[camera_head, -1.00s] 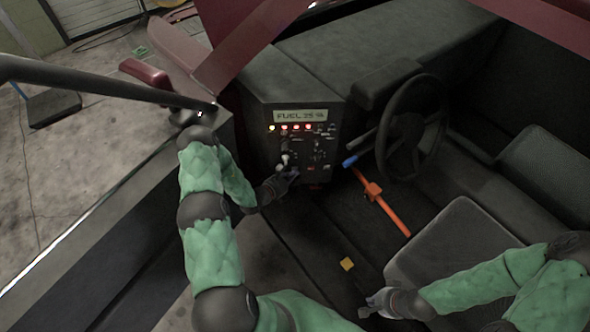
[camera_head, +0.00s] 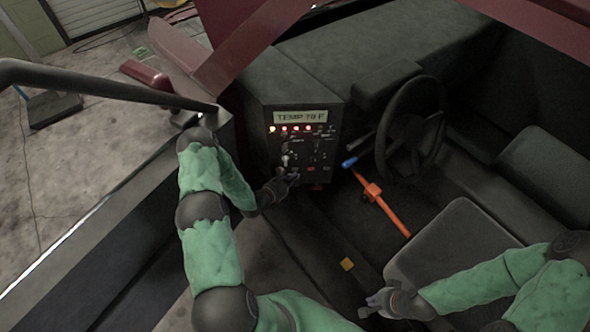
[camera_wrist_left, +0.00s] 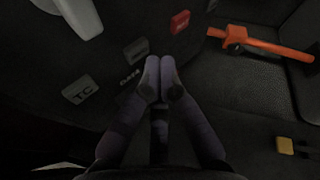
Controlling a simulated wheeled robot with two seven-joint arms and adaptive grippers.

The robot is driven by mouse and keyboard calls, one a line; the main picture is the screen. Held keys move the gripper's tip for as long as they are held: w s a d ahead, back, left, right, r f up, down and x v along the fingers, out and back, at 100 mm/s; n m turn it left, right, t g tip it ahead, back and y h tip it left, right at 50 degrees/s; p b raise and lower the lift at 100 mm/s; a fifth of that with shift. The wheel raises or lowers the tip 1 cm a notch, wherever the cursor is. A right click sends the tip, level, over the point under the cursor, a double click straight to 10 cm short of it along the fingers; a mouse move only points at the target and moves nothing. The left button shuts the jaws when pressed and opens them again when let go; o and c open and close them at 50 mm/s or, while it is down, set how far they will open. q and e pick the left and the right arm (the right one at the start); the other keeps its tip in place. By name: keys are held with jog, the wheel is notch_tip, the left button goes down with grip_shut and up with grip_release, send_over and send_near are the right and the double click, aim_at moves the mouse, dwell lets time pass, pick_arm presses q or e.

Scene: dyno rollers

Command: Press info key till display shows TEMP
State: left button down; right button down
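The display (camera_head: 301,117) on the dark control panel (camera_head: 262,142) reads TEMP 70 F. My left gripper (camera_head: 289,174) is at the panel's lower part. In the left wrist view its two fingertips (camera_wrist_left: 160,64) are together with nothing between them. Just beyond them are a grey key (camera_wrist_left: 137,48) and a red key (camera_wrist_left: 180,21); a TC key (camera_wrist_left: 80,91) is to the left. The info key's label is not readable. I cannot tell whether the fingertips touch the panel. My right gripper (camera_head: 370,304) appears open and empty near the seat's front edge.
A steering wheel (camera_head: 412,130) stands right of the panel. An orange lever (camera_head: 384,205) with a blue end lies below it and also shows in the left wrist view (camera_wrist_left: 262,44). A yellow block (camera_head: 347,264) is on the floor. A grey seat (camera_head: 450,245) is at the right.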

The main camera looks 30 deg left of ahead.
pick_arm(q)
jog(key=shift+s+d, duration=0.1)
jog(key=s+d, duration=0.1)
jog(key=s+p, duration=0.1)
jog(key=s+d, duration=0.1)
jog(key=s, duration=0.1)
jog(key=shift+d+p, duration=0.3)
jog(key=shift+p, duration=0.05)
dwell(0.3)
dwell(0.7)
